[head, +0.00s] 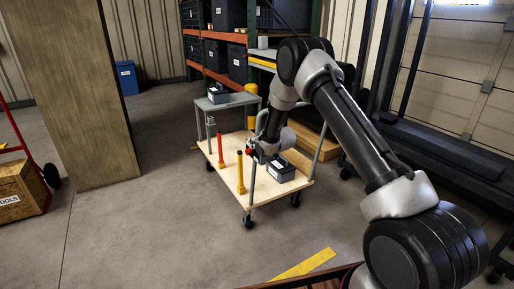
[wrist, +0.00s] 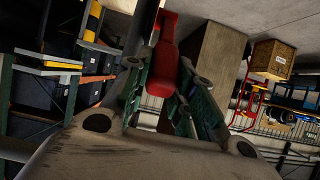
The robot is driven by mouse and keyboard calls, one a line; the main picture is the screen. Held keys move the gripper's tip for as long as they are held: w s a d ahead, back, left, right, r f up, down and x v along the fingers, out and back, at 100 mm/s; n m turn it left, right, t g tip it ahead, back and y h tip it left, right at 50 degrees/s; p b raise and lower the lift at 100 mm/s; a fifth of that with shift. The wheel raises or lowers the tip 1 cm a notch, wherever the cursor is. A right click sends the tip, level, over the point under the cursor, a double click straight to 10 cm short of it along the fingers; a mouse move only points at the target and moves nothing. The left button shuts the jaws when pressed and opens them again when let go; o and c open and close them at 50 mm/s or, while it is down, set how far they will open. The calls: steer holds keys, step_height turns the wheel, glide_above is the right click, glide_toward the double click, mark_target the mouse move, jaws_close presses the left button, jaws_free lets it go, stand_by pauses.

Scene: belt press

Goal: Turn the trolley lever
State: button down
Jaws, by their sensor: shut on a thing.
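The trolley (head: 267,194) stands on the floor in the middle of the head view, with a light wooden deck and grey posts. The red trolley lever (wrist: 161,72) lies between my fingers in the wrist view. A bit of red also shows beside my gripper (head: 258,152) in the head view. My gripper is shut on this lever, above the near side of the deck. The gripper and arm hide much of the lever's mount in the head view.
A red post (head: 220,152) and a yellow post (head: 240,172) stand on the deck left of my gripper. A dark grey box (head: 281,168) sits on the deck to the right. Shelving (head: 215,55) stands behind. A wooden pillar (head: 75,95) is left; floor between is clear.

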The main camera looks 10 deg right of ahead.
steer(key=shift+w+a+r+g, duration=0.1)
steer(key=shift+w+r+g, duration=0.15)
steer(key=shift+w+g, duration=0.05)
stand_by(0.4)
steer(key=c, duration=1.2)
jaws_free()
